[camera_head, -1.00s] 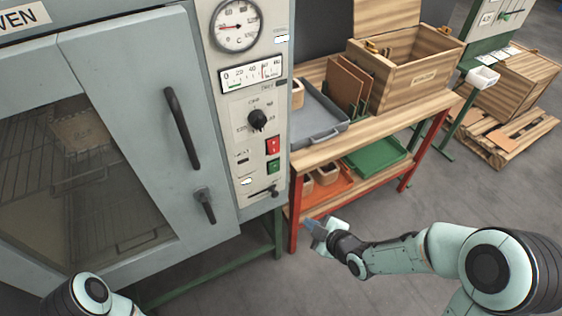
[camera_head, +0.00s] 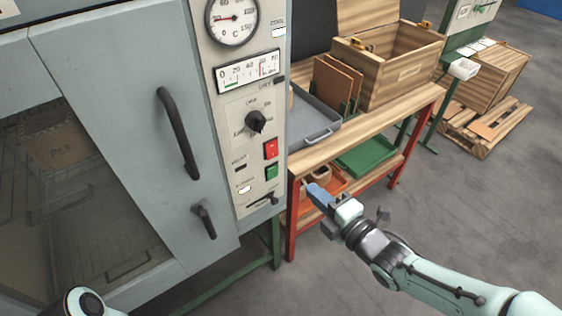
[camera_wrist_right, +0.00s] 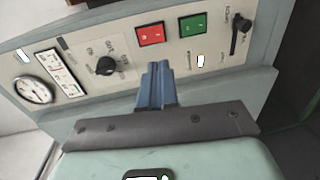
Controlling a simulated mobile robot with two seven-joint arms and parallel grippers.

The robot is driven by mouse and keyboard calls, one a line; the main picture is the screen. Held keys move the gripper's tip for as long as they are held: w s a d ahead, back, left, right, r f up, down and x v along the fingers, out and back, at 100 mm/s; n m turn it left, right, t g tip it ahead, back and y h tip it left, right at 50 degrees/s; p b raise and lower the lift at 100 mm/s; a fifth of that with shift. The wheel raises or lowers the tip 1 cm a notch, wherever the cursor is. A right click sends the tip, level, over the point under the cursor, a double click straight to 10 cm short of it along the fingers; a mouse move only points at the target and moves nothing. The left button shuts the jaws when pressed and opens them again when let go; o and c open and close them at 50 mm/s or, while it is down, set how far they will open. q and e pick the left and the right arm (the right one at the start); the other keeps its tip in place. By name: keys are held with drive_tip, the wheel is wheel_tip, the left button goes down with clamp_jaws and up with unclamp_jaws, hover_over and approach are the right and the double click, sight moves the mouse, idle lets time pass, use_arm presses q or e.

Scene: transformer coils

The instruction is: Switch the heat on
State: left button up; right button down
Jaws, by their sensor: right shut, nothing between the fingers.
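The oven's control panel (camera_head: 242,150) carries a red switch (camera_head: 271,148) above a green switch (camera_head: 271,172). A black rotary knob (camera_head: 256,121) sits above them, and a black lever (camera_head: 263,199) is near the panel's bottom. In the right wrist view the red switch (camera_wrist_right: 150,35), green switch (camera_wrist_right: 193,25), knob (camera_wrist_right: 105,66) and lever (camera_wrist_right: 240,32) also show. My right gripper (camera_head: 314,189) is shut and empty, right of and below the green switch, apart from the panel. Its blue fingers (camera_wrist_right: 156,85) point toward the panel. My left gripper is out of view.
The oven door (camera_head: 110,110) is closed, with a long black handle (camera_head: 177,133) and a smaller latch (camera_head: 203,220). Right of the oven stands a wooden bench (camera_head: 385,117) with a grey tray (camera_head: 315,125) and an open wooden crate (camera_head: 400,75). The floor in front is clear.

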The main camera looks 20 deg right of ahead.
sight(274, 156)
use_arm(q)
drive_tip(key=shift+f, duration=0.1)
use_arm(e)
drive_tip(key=x, duration=1.3)
drive_tip(key=shift+w+a, duration=0.15)
drive_tip(key=shift+w, duration=0.2)
